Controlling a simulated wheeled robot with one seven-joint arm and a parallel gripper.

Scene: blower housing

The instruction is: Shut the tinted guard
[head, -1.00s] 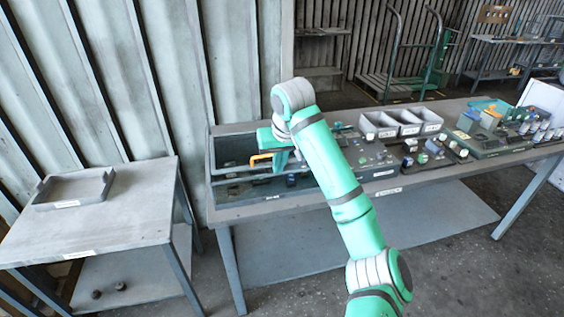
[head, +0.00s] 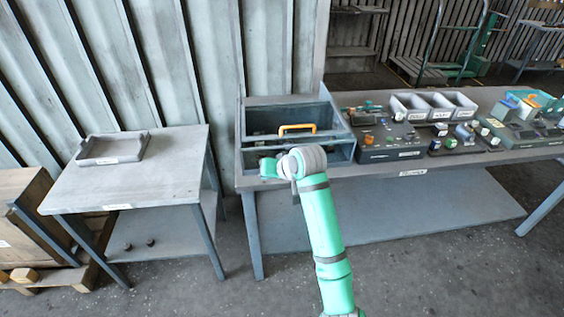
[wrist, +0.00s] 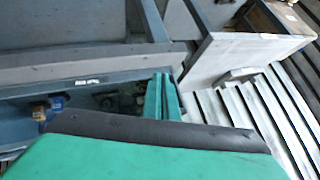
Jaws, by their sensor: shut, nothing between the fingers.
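The blower housing (head: 245,160) is a grey-blue box at the left end of the long bench. How far the guard stands open is hard to tell. My gripper (head: 268,167) is at the housing's front, left of and below the handle, apart from it. In the wrist view my green fingers (wrist: 164,97) are together and empty beside the housing's labelled edge (wrist: 88,82). My wrist partly hides the housing's front in the head view.
Right of the housing are a dark parts panel (head: 390,142), grey bins (head: 433,106) and several small parts. A side table (head: 130,183) with a shallow tray (head: 112,148) stands left, across a gap. A corrugated wall rises behind. The floor in front is clear.

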